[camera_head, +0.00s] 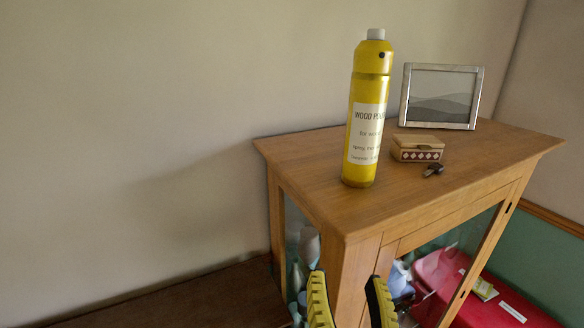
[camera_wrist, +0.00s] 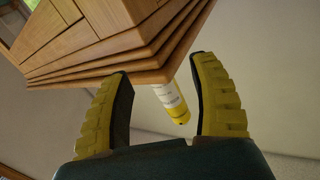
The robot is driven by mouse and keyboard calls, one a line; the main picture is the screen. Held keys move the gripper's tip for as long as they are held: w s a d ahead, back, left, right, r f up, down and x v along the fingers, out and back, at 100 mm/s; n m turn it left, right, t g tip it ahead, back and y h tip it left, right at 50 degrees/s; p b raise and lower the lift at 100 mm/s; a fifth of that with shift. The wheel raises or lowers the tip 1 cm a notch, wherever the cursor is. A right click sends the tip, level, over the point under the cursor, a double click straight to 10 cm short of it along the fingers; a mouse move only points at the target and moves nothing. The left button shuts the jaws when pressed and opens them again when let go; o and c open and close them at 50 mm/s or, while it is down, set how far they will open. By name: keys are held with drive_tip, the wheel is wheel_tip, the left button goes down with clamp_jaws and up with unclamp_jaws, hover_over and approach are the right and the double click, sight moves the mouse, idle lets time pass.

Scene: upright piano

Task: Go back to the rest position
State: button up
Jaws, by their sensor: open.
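My gripper (camera_head: 346,300) is open and empty, its two yellow ridged fingers apart at the bottom of the head view. It is in front of the near left corner of a wooden cabinet, below the level of its top. In the wrist view my gripper (camera_wrist: 160,115) has both fingers spread beneath the cabinet top's stepped edge. Nothing is between the pads that I can see them hold. A yellow wood polish spray can (camera_head: 365,150) with a grey cap stands upright on the cabinet top. Part of the can (camera_wrist: 175,103) shows past the edge in the wrist view.
The cabinet (camera_head: 300,162) has glass panels with several items inside. On top are a silver picture frame (camera_head: 441,96), a small patterned box (camera_head: 417,148) and a small dark object (camera_head: 433,170). A red surface (camera_head: 500,300) shows at lower right. Space left of the cabinet looks clear.

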drive_tip(key=s+r+n+t+p, duration=0.1)
drive_tip(key=s+r+t+p, duration=0.1)
drive_tip(key=r+p, duration=0.5)
drive_tip(key=s+r+t+p, duration=0.2)
drive_tip(key=r+p, duration=0.4)
drive_tip(key=r, duration=0.9)
drive_tip(key=shift+s+r+n+p, duration=0.25)
drive_tip(key=shift+s+n+p, duration=0.15)
drive_tip(key=shift+s, duration=0.3)
drive_tip(key=shift+a, duration=0.1)
